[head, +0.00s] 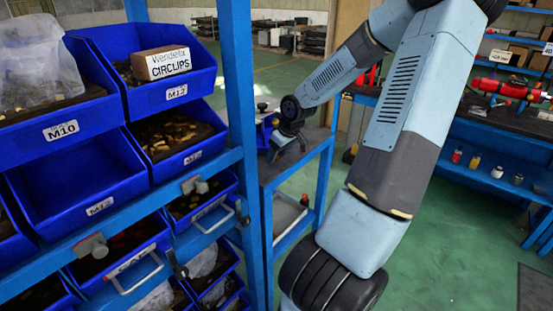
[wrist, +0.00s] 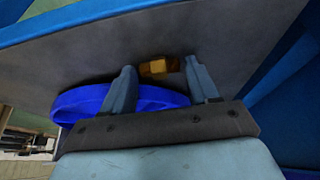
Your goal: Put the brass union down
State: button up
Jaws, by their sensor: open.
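The brass union (wrist: 158,66) is a small golden-brown piece in the wrist view. It lies at the grey top (wrist: 255,50) of a blue-framed stand, between the tips of my gripper (wrist: 161,68). The fingers are apart, with a gap visible on the left; on the right the union is close to the finger, and I cannot tell whether they touch. In the head view my gripper is mostly hidden behind my wrist, over the small stand (head: 290,170), and the union cannot be made out.
A round blue dish (wrist: 75,104) lies beside and partly behind the left finger. A blue rack post (head: 240,110) and bins, including an empty M12 bin (head: 75,185), stand left of my arm. A blue workbench (head: 490,145) is at the right. Green floor between is clear.

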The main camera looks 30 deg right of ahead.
jog(key=c, duration=0.9)
jog(key=shift+c, duration=0.2)
jog(key=shift+r, duration=0.1)
